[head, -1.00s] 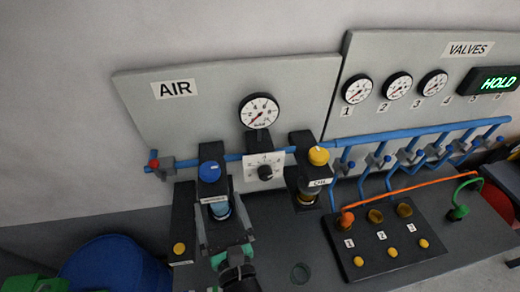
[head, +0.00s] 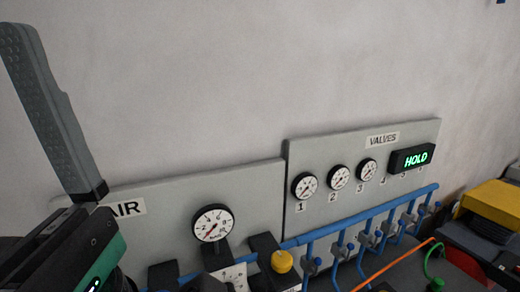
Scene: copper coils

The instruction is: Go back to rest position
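My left gripper (head: 55,110) is at the far left of the head view, close to the camera. A long dark grey finger points up and to the left from its black and green body (head: 100,255). Only one finger shape shows clearly, so I cannot tell whether it is open or shut. Nothing shows held at the finger. It overlaps the left end of the AIR panel (head: 165,215) in the picture. I do not make out my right gripper. A dark shape below the air gauge (head: 213,222) is unclear.
A yellow-and-black object (head: 492,205) is at right. The upper wall is bare.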

